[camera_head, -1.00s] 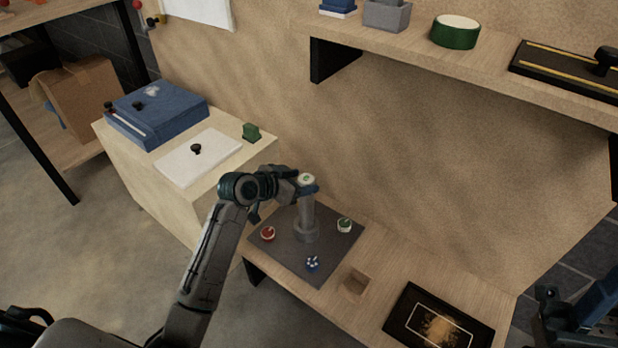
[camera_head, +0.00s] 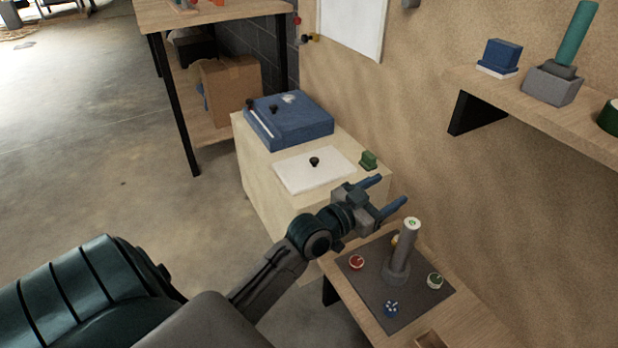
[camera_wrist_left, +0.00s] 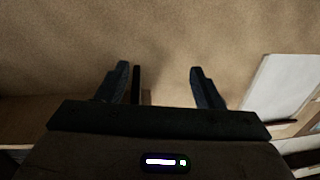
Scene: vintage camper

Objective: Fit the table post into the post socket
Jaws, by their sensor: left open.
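The grey table post (camera_head: 404,248) stands in the round grey post socket (camera_head: 394,277) on a dark grey square plate (camera_head: 365,290). It looks close to upright, with a white and green top. Its lower end is hidden inside the socket, so I cannot tell how deep it sits. My left gripper (camera_head: 388,194) is open and empty, up and to the left of the post top in the head view, apart from it. My right gripper is out of view.
Red (camera_head: 356,262), blue (camera_head: 391,308) and green-white (camera_head: 435,281) knobs surround the socket; something yellow is partly behind the post. A cabinet with a white panel (camera_head: 312,170), blue case (camera_head: 290,122) and green block (camera_head: 368,160) stands left. A shelf (camera_head: 540,105) overhangs at right.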

